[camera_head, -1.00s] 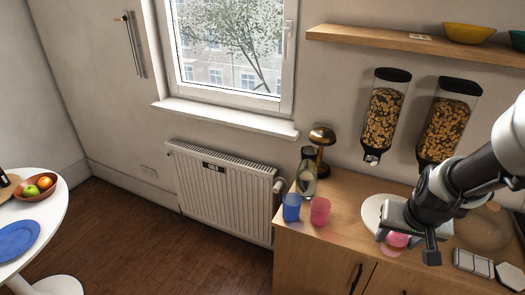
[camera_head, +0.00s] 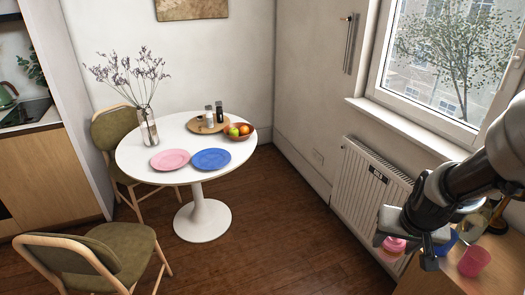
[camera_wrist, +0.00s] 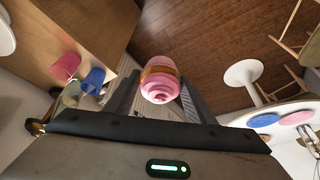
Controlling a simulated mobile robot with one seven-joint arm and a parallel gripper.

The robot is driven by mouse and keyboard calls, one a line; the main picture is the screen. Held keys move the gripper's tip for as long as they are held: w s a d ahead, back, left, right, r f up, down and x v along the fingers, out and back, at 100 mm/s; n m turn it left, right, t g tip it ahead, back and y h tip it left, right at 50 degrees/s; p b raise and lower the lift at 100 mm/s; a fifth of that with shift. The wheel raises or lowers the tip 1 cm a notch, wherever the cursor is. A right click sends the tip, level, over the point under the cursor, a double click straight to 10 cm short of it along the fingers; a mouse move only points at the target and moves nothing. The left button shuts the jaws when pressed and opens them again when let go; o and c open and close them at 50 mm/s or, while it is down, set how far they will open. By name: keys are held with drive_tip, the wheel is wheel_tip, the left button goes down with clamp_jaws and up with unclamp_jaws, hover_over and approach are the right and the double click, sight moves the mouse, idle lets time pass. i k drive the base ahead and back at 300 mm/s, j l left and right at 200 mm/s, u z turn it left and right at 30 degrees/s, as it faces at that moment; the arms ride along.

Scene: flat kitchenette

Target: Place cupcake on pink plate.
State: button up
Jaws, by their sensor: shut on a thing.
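The cupcake (camera_head: 394,244) has pink frosting and hangs below my gripper (camera_head: 412,240) at the right of the head view, in front of the radiator. In the wrist view the cupcake (camera_wrist: 159,82) sits between the two fingers of my gripper (camera_wrist: 158,92), which is shut on it. The pink plate (camera_head: 170,160) lies flat and empty on the round white table, well to the left of my gripper. It also shows at the right edge of the wrist view (camera_wrist: 297,118).
A blue plate (camera_head: 211,160) lies right of the pink one. The white table (camera_head: 150,183) also bears a flower vase (camera_head: 148,127), a fruit bowl (camera_head: 240,132) and a wooden tray (camera_head: 207,126). Chairs (camera_head: 90,262) stand around it. A pink cup (camera_head: 474,260) is on the counter. Open floor lies between.

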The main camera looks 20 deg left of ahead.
sight(171, 161)
drive_tip(key=i+j+u, duration=0.15)
drive_tip(key=u, duration=1.25)
drive_tip(key=i+l, duration=0.1)
drive_tip(key=i, duration=1.55)
drive_tip(key=i+l, duration=0.15)
drive_tip(key=i, duration=0.7)
drive_tip(key=j+u, duration=0.05)
